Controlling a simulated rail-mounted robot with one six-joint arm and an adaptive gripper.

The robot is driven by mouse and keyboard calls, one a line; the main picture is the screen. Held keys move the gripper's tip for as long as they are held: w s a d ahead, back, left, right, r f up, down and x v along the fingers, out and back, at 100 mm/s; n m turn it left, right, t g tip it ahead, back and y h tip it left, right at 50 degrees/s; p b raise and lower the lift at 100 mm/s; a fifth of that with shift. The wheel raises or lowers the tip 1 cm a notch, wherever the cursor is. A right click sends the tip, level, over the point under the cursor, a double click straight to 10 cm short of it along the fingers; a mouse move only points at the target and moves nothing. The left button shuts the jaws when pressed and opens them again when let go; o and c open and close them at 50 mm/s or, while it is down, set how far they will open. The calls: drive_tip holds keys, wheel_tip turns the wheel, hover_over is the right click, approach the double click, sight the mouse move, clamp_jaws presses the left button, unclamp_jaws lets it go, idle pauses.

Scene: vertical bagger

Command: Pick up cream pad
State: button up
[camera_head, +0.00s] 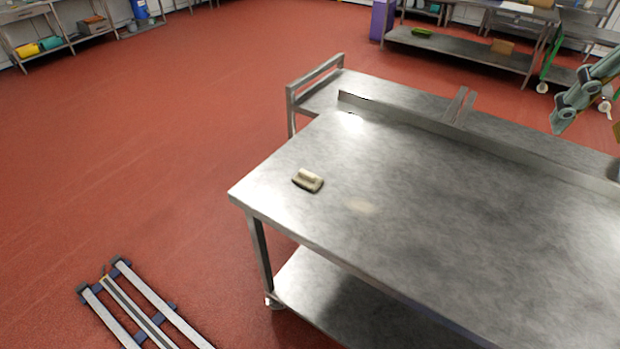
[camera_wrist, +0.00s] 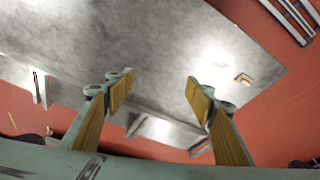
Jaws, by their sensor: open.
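The cream pad (camera_head: 308,180) lies on the steel table (camera_head: 420,220), near its left corner in the head view. It has a raised cream handle on top and a darker base edge. In the wrist view the small pad (camera_wrist: 243,79) lies near the table corner at the right, well beyond my fingers. My gripper (camera_wrist: 160,82) is open and empty, with a wide gap between its two yellow-padded fingers. It is high above the table and far from the pad. In the head view, part of my arm shows at the right edge, and the fingertips are not clear there.
The table has an upright lip (camera_head: 480,140) along its back edge, with a lower steel bench (camera_head: 385,93) behind it. The tabletop around the pad is bare. Shelves (camera_head: 460,50) stand at the back.

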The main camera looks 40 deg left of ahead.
drive_tip(key=w+a+f+n, duration=0.1)
drive_tip(key=w+a+n, duration=0.1)
drive_tip(key=w+a, duration=0.8)
drive_tip(key=n+g+h+p, duration=0.2)
drive_tip(key=n+g+p, duration=0.2)
drive_tip(key=n+p, duration=0.6)
hover_over(307, 172)
drive_tip(key=b, duration=0.3)
wheel_tip(307, 172, down, 29)
drive_tip(key=n, duration=0.2)
drive_tip(key=shift+d+f, duration=0.1)
drive_tip(key=shift+d, duration=0.05)
drive_tip(key=shift+f+p, duration=0.3)
drive_tip(key=shift+f, duration=3.95)
drive_tip(key=shift+f, duration=0.1)
drive_tip(key=shift+f, duration=2.5)
